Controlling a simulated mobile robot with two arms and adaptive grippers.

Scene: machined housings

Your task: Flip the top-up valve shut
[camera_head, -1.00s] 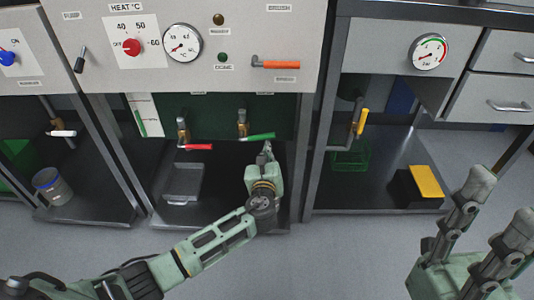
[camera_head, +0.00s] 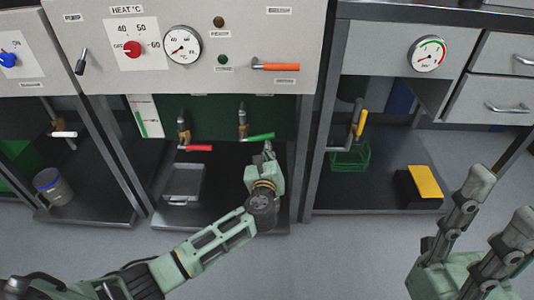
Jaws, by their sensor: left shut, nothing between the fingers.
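My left gripper (camera_head: 268,150) is shut and empty, with its tips just below and right of the green-handled valve (camera_head: 258,136) in the middle bay. That lever lies sideways, pointing right; I cannot tell whether the fingers touch it. To its left is a red-handled valve (camera_head: 198,148), also with its lever lying sideways. In the right bay a yellow-handled valve (camera_head: 361,122) has its lever pointing up. I cannot read which one is marked top-up. My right gripper (camera_head: 504,194) is open and empty at the lower right, away from the bays.
Above the middle bay is a panel with a red knob (camera_head: 132,49), a gauge (camera_head: 182,44) and an orange lever (camera_head: 275,67). A grey tray (camera_head: 183,183) lies on the bay floor. A green wire basket (camera_head: 349,157) and a yellow-topped block (camera_head: 424,183) stand at right.

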